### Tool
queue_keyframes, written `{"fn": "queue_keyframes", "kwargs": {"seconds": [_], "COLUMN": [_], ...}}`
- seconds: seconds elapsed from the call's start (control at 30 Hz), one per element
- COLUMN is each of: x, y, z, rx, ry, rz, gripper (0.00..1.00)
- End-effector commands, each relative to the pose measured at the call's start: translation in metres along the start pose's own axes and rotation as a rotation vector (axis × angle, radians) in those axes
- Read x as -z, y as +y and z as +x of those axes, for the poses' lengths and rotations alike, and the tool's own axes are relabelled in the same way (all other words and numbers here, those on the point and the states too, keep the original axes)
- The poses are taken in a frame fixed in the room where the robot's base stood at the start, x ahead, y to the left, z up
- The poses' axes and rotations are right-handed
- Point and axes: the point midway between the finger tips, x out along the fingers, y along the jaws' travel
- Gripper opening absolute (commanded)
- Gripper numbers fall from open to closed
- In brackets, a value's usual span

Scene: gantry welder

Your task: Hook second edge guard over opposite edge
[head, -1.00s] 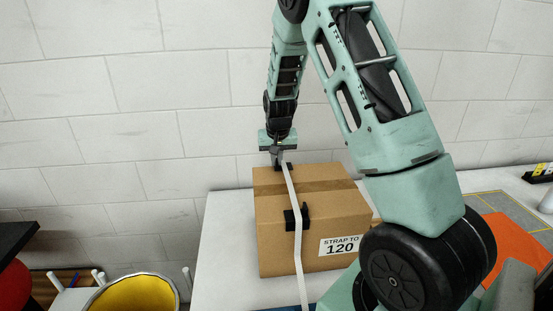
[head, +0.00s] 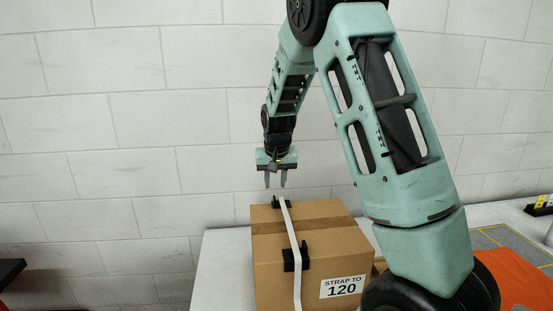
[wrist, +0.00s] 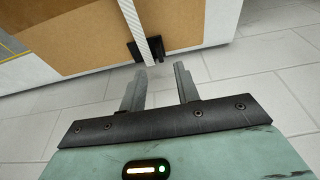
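A cardboard box (head: 274,283) labelled "STRAP TO 120" stands on a white table, with a white strap (head: 291,229) over its top and down the near face. One black edge guard (head: 296,259) sits under the strap at the near top edge. The second black edge guard (head: 281,203) sits at the far top edge by the strap; it also shows in the wrist view (wrist: 135,51), beside the strap. My gripper (head: 276,186) is open and empty above the far edge, its fingers apart from guard and box. The guard's exact fit on the far edge is too small to tell.
The white table (head: 224,262) has free room left of the box. An orange sheet (head: 517,284) and a grey mat (head: 500,240) lie at the right. A block wall (head: 120,130) stands behind the table.

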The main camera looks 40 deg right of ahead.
Motion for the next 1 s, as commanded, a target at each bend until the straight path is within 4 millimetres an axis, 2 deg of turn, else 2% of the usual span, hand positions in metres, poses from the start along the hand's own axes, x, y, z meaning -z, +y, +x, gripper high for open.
{"fn": "queue_keyframes", "kwargs": {"seconds": [0.3,0.5,0.67,0.87,1.0], "x": [0.001,0.0,0.0,0.0,-0.009], "y": [-0.001,-0.001,0.0,0.0,-0.012], "z": [-0.072,-0.1,-0.108,-0.109,-0.107], "rx": [0.003,0.002,0.0,0.0,0.013], "ry": [0.005,0.002,0.001,0.0,-0.009], "rz": [0.0,0.0,0.0,0.0,-0.029], "gripper": [0.32,0.32,0.32,0.32,0.32]}}
